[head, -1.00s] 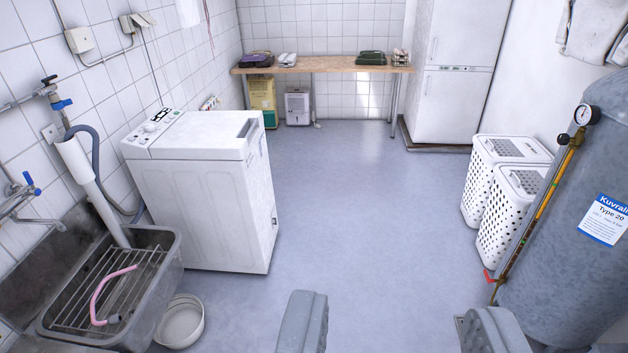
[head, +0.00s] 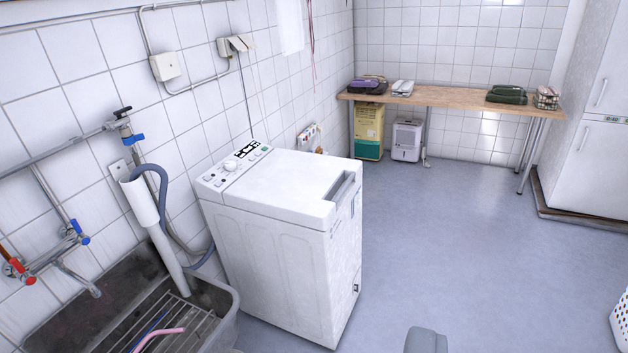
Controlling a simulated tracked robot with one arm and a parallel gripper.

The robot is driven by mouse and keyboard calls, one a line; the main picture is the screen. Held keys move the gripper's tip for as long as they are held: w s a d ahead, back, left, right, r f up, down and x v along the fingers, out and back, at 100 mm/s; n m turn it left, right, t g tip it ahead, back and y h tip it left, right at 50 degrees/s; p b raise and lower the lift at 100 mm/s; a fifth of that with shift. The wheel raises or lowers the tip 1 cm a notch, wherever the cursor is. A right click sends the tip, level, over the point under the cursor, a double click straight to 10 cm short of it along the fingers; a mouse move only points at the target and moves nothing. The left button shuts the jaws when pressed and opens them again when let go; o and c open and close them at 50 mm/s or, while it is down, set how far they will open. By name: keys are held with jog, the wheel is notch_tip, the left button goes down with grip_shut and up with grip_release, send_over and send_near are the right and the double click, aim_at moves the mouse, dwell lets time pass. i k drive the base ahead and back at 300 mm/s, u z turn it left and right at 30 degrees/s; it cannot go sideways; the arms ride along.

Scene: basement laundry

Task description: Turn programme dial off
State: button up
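The programme dial (head: 231,164) is a white round knob on the control panel at the back of the top-loading washing machine (head: 275,245). The panel also has small buttons and a dark display; the dial's pointer is too small to read. One grey fingertip of my gripper (head: 426,341) shows at the bottom edge, right of the machine and well apart from the dial. Bare floor shows beside this fingertip; the other finger is out of view. Nothing is seen held.
A wooden bench (head: 450,97) stands at the back. A fridge (head: 597,150) is at right. The floor (head: 450,240) between is clear.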

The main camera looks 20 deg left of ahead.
aim_at(230, 166)
jog(key=u, duration=0.15)
jog(key=i, duration=1.3)
jog(key=u, duration=0.5)
jog(key=i, duration=1.55)
jog(key=u, duration=0.2)
